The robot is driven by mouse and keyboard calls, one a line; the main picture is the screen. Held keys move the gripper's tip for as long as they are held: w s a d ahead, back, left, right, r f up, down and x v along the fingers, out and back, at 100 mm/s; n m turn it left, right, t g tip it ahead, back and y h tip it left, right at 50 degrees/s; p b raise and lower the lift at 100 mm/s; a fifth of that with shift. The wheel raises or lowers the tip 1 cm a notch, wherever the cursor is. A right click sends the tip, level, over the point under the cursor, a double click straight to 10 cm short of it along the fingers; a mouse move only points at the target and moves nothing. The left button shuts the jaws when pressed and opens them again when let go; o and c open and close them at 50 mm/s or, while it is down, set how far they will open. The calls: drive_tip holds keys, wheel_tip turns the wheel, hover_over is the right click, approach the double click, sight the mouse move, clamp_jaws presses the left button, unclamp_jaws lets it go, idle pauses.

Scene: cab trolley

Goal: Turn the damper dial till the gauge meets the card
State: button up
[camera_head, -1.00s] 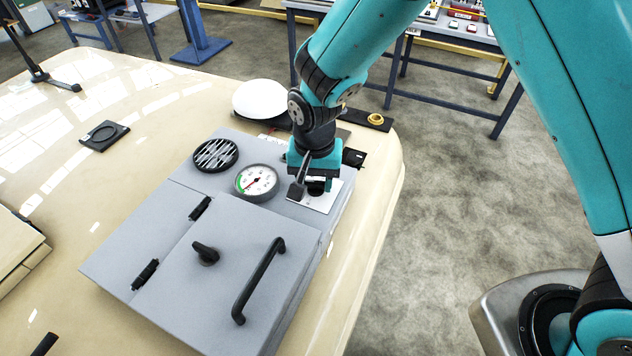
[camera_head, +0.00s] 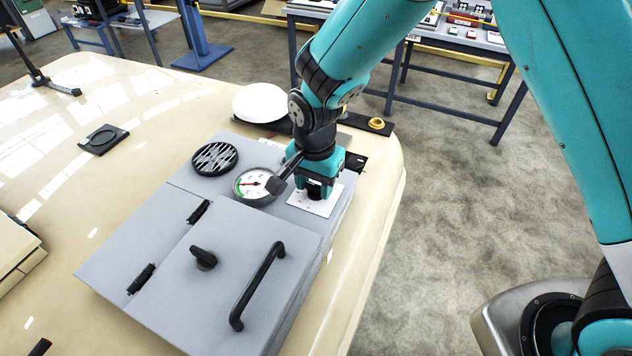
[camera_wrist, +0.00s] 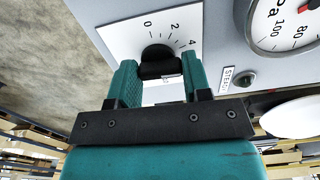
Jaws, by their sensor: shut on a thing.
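The damper dial is a black knob (camera_wrist: 155,54) on a white scale plate (camera_wrist: 118,38) marked 0, 2 and 4 in the wrist view. My gripper (camera_wrist: 161,76) is shut on the knob, one finger on each side. In the head view my gripper (camera_head: 317,188) covers most of the knob above the plate (camera_head: 304,202). The round gauge (camera_head: 249,185) has a white face, a green arc at lower left and a red needle, partly covered by my wrist's dark bracket. Its edge shows in the wrist view (camera_wrist: 285,27). I cannot make out the card.
The grey panel (camera_head: 150,240) carries a round vent (camera_head: 214,158), a small black knob (camera_head: 204,258) and a black handle (camera_head: 258,286). A white dome (camera_head: 262,101) stands behind it.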

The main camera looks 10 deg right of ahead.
sight(316, 185)
drive_tip(key=o, duration=0.9)
drive_tip(key=shift+r, duration=0.1)
wheel_tip(316, 185, up, 17)
drive_tip(key=b, duration=0.3)
drive_tip(key=shift+r+b, duration=0.2)
drive_tip(key=shift+b, duration=0.1)
drive_tip(key=s+d+n+y, duration=0.1)
drive_tip(key=s+d+n, duration=0.1)
drive_tip(key=s+n, duration=0.2)
drive_tip(key=s+d+n+y, duration=0.1)
drive_tip(key=s+d+n, duration=0.2)
drive_tip(key=s, duration=0.6)
drive_tip(key=s+d+n+y+b, duration=0.1)
drive_tip(key=s+d+n+y, duration=0.1)
drive_tip(key=s+n, duration=0.5)
drive_tip(key=shift+d+f, duration=0.1)
drive_tip(key=shift+d, duration=0.45)
drive_tip(key=shift+c, duration=0.3)
